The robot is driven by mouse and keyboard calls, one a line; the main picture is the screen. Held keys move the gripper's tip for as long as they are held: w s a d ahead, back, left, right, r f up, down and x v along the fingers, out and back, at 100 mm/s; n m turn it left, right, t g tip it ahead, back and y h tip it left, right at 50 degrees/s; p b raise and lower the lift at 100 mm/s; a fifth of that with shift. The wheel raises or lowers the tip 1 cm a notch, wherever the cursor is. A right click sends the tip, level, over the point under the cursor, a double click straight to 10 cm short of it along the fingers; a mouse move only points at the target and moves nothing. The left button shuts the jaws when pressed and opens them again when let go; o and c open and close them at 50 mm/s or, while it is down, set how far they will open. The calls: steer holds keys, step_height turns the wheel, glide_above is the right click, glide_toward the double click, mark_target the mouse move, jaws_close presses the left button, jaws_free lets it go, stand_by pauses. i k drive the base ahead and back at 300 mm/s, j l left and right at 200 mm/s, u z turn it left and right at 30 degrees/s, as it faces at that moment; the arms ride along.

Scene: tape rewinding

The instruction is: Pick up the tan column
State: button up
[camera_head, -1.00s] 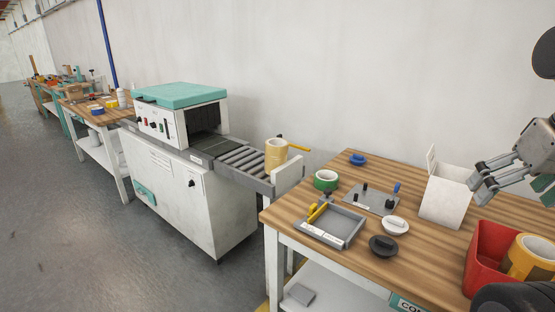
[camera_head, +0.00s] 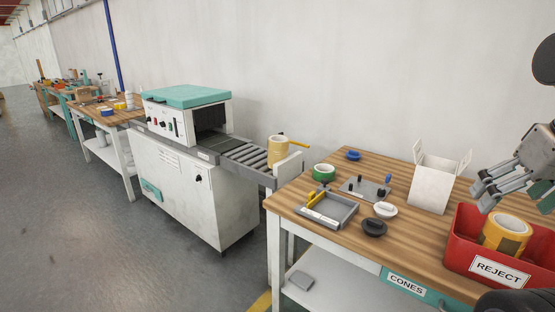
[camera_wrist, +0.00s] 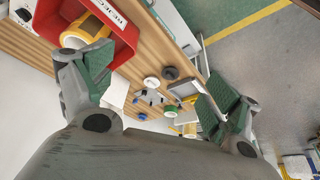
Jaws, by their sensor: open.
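The tan column (camera_head: 278,151) looks like a stack of tan tape rolls. It stands upright at the right end of the roller conveyor (camera_head: 243,153), beside a pale end plate (camera_head: 290,169), in the head view. My gripper (camera_head: 480,192) is at the right edge of the head view, well to the right of the column, above the bench. It is open and empty. In the wrist view the two spread green-padded fingers show the bench between them. A pale tan shape lies far off there, too small to tell surely as the column.
A red REJECT bin (camera_head: 462,243) with a yellow roll (camera_head: 506,232) stands under my gripper. A white open box (camera_head: 431,184), green roll (camera_head: 324,172) and grey tray (camera_head: 327,209) are on the wooden bench (camera_head: 400,237). Open floor (camera_head: 70,230) lies at left.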

mark_target(278, 145)
steer(key=j+z, duration=0.1)
steer(key=z, duration=0.25)
steer(key=j+z, duration=0.1)
steer(key=z, duration=0.25)
steer(key=i+j+z, duration=0.2)
steer(key=j, duration=0.25)
steer(key=j+z, duration=0.2)
steer(key=j, duration=0.25)
steer(key=j+z, duration=0.2)
steer(key=j, duration=0.3)
steer(key=i+j+z, duration=0.1)
steer(key=j, duration=1.85)
steer(key=i+j+z, duration=0.15)
steer(key=j, duration=1.85)
